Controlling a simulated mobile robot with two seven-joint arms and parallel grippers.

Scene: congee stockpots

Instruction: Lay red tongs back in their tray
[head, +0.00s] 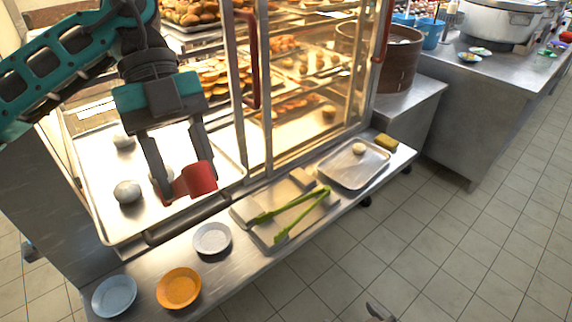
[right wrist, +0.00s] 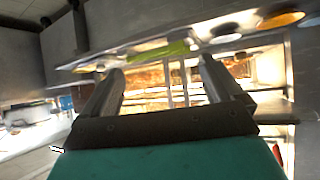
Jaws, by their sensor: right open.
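A red piece (head: 200,178), apparently the red tongs seen nearly end-on, sits between the fingers of my left gripper (head: 182,182) in the head view. The gripper appears shut on it, above the edge of the large baking tray; most of its length is hidden. A shallow metal tray (head: 268,238) lies on the front shelf with green tongs (head: 290,212) across it. My right gripper (right wrist: 160,68) is open and empty in the right wrist view, apart from the shelf; the green tongs also show there (right wrist: 165,52).
The baking tray (head: 92,200) holds several pale round buns. White (head: 212,238), orange (head: 178,288) and blue (head: 115,296) dishes stand on the shelf's left part. A second tray (head: 345,178) with one bun and a yellow sponge (head: 386,142) lie at right. The glass cabinet stands behind.

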